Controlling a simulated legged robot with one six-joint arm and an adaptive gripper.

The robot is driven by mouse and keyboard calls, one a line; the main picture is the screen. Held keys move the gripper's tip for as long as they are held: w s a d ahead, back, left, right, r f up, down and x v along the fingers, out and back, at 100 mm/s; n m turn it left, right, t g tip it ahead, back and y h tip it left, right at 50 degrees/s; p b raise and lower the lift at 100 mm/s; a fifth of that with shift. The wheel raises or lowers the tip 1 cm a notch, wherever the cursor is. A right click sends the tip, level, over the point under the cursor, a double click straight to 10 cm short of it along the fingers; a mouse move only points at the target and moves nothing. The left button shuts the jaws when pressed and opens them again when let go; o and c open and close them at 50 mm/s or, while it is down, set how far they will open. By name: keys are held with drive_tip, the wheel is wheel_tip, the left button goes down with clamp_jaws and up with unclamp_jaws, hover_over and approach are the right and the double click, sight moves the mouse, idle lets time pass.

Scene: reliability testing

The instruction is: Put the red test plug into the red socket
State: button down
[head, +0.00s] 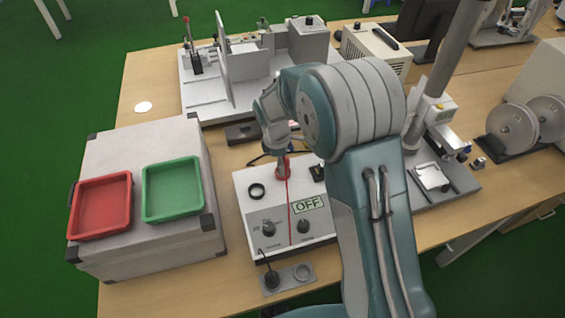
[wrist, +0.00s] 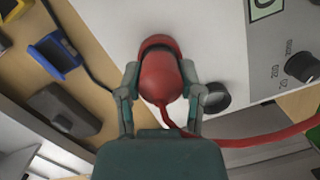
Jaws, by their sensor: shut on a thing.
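The red test plug (wrist: 162,78) sits between the two fingers of my gripper (wrist: 160,92) in the wrist view, and the fingers are shut on it. In the head view my gripper (head: 280,152) is over the far part of the white tester box, with the red plug (head: 283,172) just below it. A red rim (wrist: 158,40) shows at the plug's far end against the white panel. It looks like the red socket, mostly hidden by the plug. I cannot tell how deep the plug sits. A red cable (wrist: 245,140) runs from the plug.
The white tester box (head: 262,215) has a black ring socket (head: 257,190), knobs and an OFF display (head: 308,204). A red tray (head: 101,205) and a green tray (head: 172,190) lie on a grey case at left. A blue-framed device (wrist: 55,55) lies beside the box.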

drive_tip(key=shift+f, duration=0.55)
drive_tip(key=c, duration=0.5)
unclamp_jaws()
drive_tip(key=shift+w+a+r, duration=0.1)
drive_tip(key=shift+a+r, duration=0.2)
drive_tip(key=shift+r, duration=1.5)
drive_tip(key=shift+w+a+r, duration=0.1)
drive_tip(key=shift+a+r, duration=0.15)
drive_tip(key=shift+r, duration=1.6)
drive_tip(key=shift+w+a+r, duration=0.1)
drive_tip(key=shift+a+r, duration=0.2)
drive_tip(key=shift+r, duration=1.5)
